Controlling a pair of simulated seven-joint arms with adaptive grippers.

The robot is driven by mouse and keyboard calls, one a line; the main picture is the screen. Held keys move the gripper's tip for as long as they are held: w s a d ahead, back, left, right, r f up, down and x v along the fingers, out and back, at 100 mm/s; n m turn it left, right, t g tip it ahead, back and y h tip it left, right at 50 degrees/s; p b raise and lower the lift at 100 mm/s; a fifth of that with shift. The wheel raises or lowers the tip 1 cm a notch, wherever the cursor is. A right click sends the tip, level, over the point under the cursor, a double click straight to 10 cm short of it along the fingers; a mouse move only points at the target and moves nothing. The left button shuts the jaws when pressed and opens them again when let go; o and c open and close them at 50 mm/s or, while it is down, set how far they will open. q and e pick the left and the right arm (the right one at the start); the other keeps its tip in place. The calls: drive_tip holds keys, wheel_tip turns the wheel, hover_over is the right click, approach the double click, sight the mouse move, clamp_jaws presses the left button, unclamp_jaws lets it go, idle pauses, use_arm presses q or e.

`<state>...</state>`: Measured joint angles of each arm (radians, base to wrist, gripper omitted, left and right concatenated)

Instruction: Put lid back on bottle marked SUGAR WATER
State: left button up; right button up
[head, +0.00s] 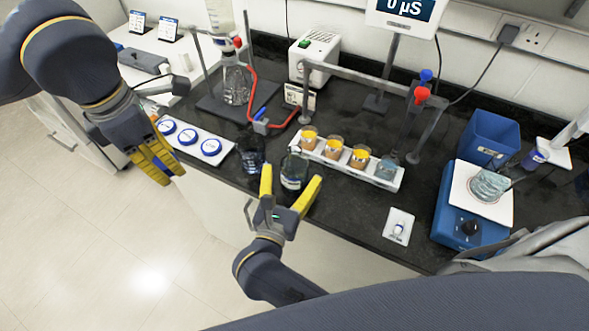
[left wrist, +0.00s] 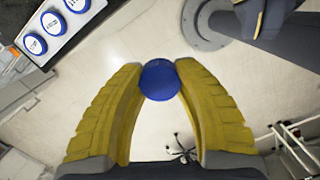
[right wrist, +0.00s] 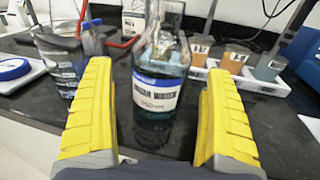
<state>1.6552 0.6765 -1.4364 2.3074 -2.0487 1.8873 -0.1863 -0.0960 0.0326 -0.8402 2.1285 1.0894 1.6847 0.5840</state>
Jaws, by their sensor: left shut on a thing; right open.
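The bottle marked SUGAR WATER (head: 292,168) stands upright on the dark bench near its front edge. In the right wrist view the bottle (right wrist: 160,65) shows its blue and white label, and its top is cut off. My right gripper (head: 292,181) is open, with a finger on each side of the bottle and visible gaps. My left gripper (head: 165,168) is shut on a blue lid (left wrist: 160,80), held between its fingertips over the floor, in front of the bench.
A white tray (head: 226,155) with three blue lids lies left of the bottle. A glass beaker (head: 250,152) stands close to the bottle's left. A white rack (head: 385,182) with several orange-topped cups is behind right. A blue stirrer (head: 450,221) stands far right.

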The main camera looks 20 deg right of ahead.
drive_tip(key=shift+x, duration=1)
drive_tip(key=c, duration=1.7)
